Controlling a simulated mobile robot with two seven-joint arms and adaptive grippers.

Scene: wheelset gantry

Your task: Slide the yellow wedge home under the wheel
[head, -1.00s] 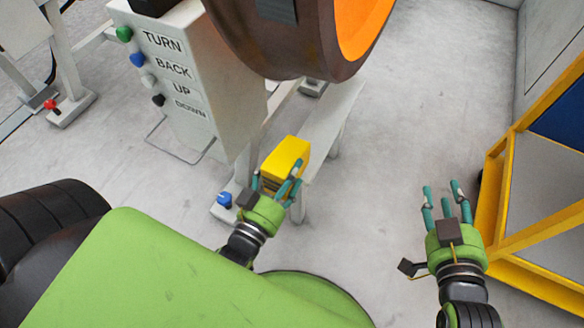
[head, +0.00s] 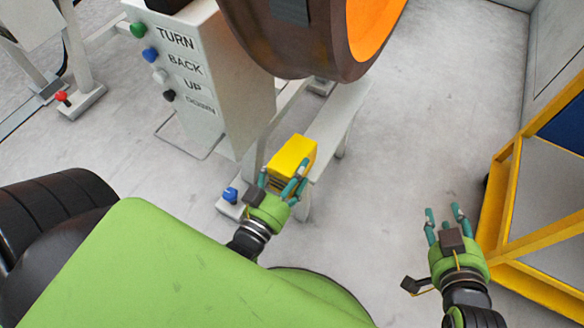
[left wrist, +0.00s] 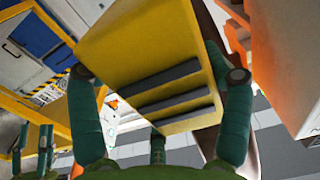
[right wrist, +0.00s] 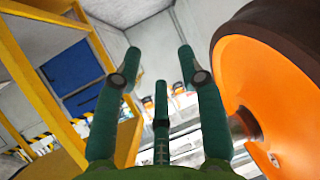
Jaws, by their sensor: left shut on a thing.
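The yellow wedge (head: 293,158) is at the near end of a pale rail (head: 335,130), below and short of the wheel. My left gripper (head: 282,182) is shut on the wedge from its near side. In the left wrist view the wedge (left wrist: 150,50) fills the middle, with dark ribs on one face and fingers on both sides. The wheel (head: 290,40), brown-rimmed with an orange face, hangs at the top; it also shows in the right wrist view (right wrist: 285,95). My right gripper (head: 447,222) is open and empty, over bare floor. Whether the wedge touches the rail is unclear.
A grey control box (head: 185,75) with buttons marked TURN, BACK, UP and DOWN stands left of the wheel. A blue knob (head: 230,195) sits low beside the wedge. A yellow frame (head: 500,200) stands at the right. The floor between rail and frame is clear.

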